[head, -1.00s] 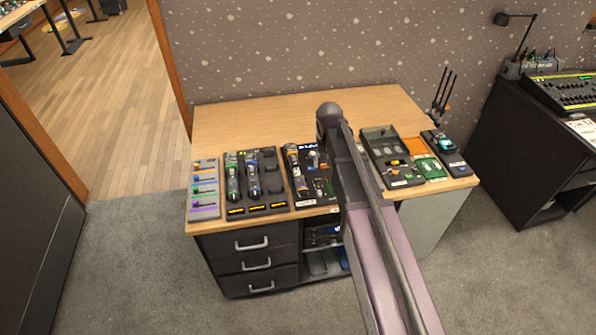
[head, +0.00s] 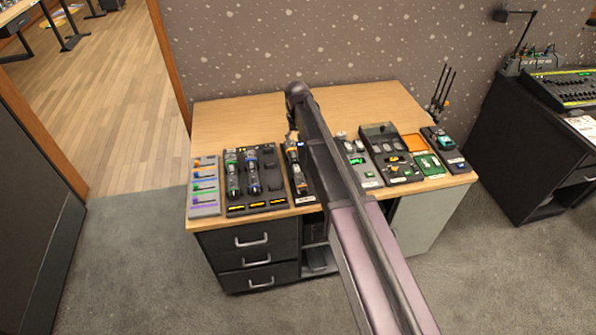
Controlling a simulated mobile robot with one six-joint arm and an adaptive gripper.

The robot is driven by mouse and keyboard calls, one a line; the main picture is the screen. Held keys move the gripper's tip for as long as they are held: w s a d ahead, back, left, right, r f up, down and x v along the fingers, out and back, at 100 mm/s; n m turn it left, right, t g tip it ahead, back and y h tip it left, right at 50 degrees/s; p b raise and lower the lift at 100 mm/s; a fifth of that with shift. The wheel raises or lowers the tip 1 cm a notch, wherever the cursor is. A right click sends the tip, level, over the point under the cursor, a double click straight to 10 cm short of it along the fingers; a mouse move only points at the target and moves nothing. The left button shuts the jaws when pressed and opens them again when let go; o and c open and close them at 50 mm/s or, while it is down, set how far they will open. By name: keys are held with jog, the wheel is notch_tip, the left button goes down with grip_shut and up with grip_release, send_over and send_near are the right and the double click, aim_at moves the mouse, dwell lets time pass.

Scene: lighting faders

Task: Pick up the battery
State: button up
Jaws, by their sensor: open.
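I cannot pick out the battery for sure; the small parts on the desk are too small to tell apart. Several lie in a dark compartment tray (head: 381,130) right of my arm, among them a yellow one and a green one. A dark panel with small devices (head: 300,187) is partly covered by my arm.
The wooden desk (head: 225,120) has a clear back half. A fader strip (head: 205,207) and a dark panel with flashlight-like items (head: 255,205) stand left. A green tray (head: 428,166) and an orange one (head: 414,143) lie right. A lighting console (head: 560,88) stands on another desk.

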jog(key=b, duration=0.8)
send_over(297, 169)
jog(key=shift+w+f, duration=0.15)
jog(key=shift+f, duration=1.9)
jog(key=shift+w+f, duration=0.1)
jog(key=shift+f, duration=1.95)
jog(key=shift+f, duration=0.1)
jog(key=f+b, duration=0.5)
jog(key=shift+s, duration=0.2)
grip_shut()
